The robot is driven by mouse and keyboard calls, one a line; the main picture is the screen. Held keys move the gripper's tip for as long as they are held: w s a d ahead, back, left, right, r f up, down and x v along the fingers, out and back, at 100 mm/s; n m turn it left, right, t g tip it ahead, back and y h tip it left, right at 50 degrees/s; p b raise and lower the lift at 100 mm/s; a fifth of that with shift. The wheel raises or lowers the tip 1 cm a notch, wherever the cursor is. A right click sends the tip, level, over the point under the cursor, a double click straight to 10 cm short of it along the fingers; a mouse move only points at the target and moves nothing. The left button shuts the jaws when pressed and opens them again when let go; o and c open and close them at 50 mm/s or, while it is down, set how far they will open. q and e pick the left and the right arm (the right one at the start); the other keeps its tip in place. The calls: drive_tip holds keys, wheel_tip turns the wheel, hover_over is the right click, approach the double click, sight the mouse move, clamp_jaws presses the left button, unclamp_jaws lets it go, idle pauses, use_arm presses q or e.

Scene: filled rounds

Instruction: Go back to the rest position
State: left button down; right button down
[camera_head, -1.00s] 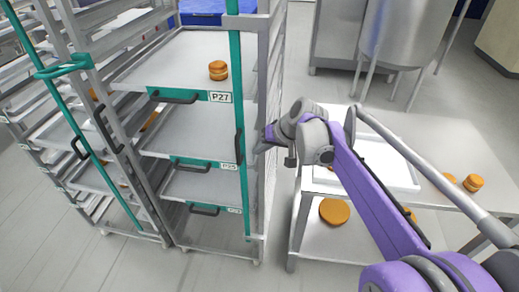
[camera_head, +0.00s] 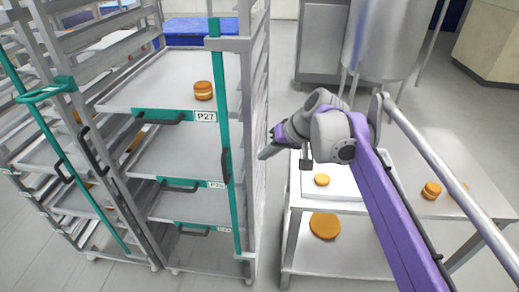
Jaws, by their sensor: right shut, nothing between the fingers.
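My right arm comes in from the lower right, purple and grey. Its gripper (camera_head: 268,147) is shut and empty, pointing left beside the rack's right side. My left gripper is not in view.
A metal rack (camera_head: 262,190) with trays stands left; a filled round (camera_head: 203,90) sits on its P27 tray (camera_head: 150,85). A table (camera_head: 440,205) at right bears a white tray (camera_head: 335,183) with a small round (camera_head: 321,180). A larger round (camera_head: 324,226) lies on the lower shelf. Grey floor shows in front.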

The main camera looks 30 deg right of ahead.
drive_tip(key=s+a+f+n+h, duration=0.1)
drive_tip(key=s+a+f, duration=0.5)
drive_tip(key=s+f, duration=0.3)
drive_tip(key=s+a+f+n+h, duration=0.2)
drive_tip(key=s+a+f, duration=0.4)
drive_tip(key=s+f, duration=0.3)
drive_tip(key=shift+a+f+n+g, duration=0.15)
drive_tip(key=shift+f+n+g, duration=0.2)
drive_tip(key=shift+f, duration=0.35)
